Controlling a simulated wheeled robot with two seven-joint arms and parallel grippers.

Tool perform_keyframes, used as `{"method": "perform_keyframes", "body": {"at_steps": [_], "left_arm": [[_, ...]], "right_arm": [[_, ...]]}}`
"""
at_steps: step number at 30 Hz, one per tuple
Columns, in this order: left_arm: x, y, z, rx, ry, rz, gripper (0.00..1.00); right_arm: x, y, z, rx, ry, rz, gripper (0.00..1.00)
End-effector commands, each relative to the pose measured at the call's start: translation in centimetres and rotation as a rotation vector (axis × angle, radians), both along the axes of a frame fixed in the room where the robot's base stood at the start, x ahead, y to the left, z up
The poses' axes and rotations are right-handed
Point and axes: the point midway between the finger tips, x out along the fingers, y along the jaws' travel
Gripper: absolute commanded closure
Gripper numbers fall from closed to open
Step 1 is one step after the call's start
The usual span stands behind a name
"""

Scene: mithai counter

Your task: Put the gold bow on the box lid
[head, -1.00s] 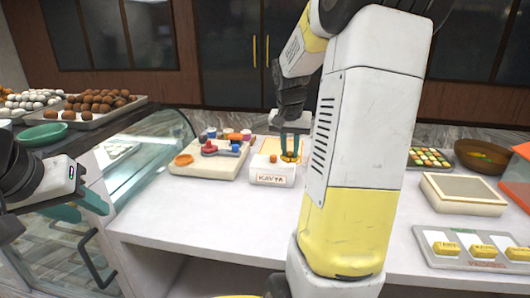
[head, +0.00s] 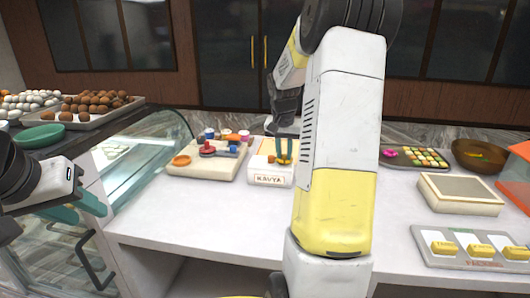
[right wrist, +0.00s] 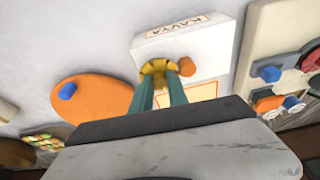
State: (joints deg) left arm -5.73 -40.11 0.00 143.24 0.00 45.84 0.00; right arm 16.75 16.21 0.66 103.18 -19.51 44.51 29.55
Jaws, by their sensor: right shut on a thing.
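The gold bow (head: 283,160) is between the teal fingertips of my right gripper (head: 284,152), which is shut on it. The bow is at the top of the white box labelled KAVYA (head: 258,180), near its right side. In the right wrist view the bow (right wrist: 157,68) overlaps the box's edge (right wrist: 205,32); I cannot tell whether it touches the lid. A small orange-brown ball (right wrist: 187,67) is beside the bow. My left gripper (head: 78,208) is at the far left, away from the box, with its fingers apart and empty.
A cream board (head: 200,170) with coloured items is left of the box. An orange disc (right wrist: 85,104) with a blue piece shows in the right wrist view. A framed box (head: 460,193) and a tray of yellow packets (head: 440,262) stand at right. My right arm hides part of the counter.

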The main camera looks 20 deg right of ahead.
Motion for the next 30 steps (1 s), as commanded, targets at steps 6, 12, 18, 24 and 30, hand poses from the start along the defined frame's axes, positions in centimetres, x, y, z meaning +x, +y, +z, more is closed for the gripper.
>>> {"method": "perform_keyframes", "body": {"at_steps": [6, 12, 18, 24, 30], "left_arm": [[0.0, 0.0, 0.0, 0.0, 0.0, 0.0, 0.64], [0.0, 0.0, 0.0, 0.0, 0.0, 0.0, 0.64], [0.0, 0.0, 0.0, 0.0, 0.0, 0.0, 0.64], [0.0, 0.0, 0.0, 0.0, 0.0, 0.0, 0.64], [0.0, 0.0, 0.0, 0.0, 0.0, 0.0, 0.64]], "right_arm": [[0.0, 0.0, -0.3, 0.001, 0.001, 0.0, 0.71], [0.0, 0.0, -0.2, 0.001, 0.001, 0.0, 0.71], [-0.2, 0.2, 1.3, -0.001, -0.003, -0.001, 0.71], [-1.1, 0.8, 5.3, -0.002, -0.005, 0.001, 0.71], [-2.0, 1.5, 9.1, 0.0, -0.003, 0.001, 0.71]]}}
